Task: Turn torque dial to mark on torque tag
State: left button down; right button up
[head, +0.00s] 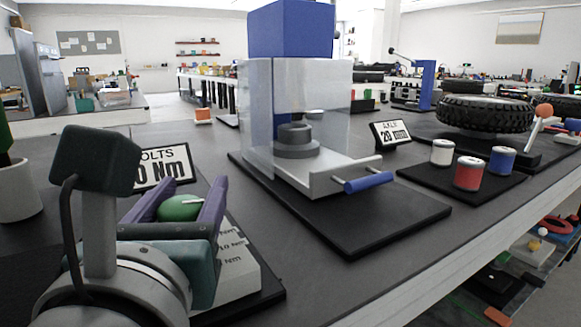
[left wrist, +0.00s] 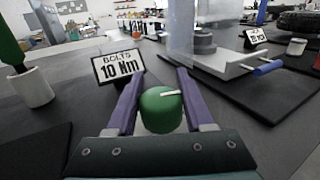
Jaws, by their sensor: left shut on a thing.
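The torque dial is a round green knob (head: 180,208) with a white pointer, on a pale box (head: 238,272) with several Nm markings down its right side. My left gripper (head: 203,188) has its purple fingers on either side of the dial and is shut on it. In the left wrist view the dial (left wrist: 160,112) sits between the fingers, its white pointer towards the right. The torque tag (left wrist: 119,66) reads "BOLTS 10 Nm" and stands behind the dial; it is partly covered by my arm in the head view (head: 165,166). Most markings are hidden. My right gripper is out of view.
A clear-walled press (head: 315,130) with a blue handle stands right of the dial on a black mat. Farther right are an "AXLE 20" sign (head: 390,135), three cans (head: 471,172) and a tire (head: 485,113). A white pot (left wrist: 30,88) stands at left.

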pick_arm(q)
jog(key=shift+c, duration=1.5)
grip_release()
jog(key=shift+d, duration=0.1)
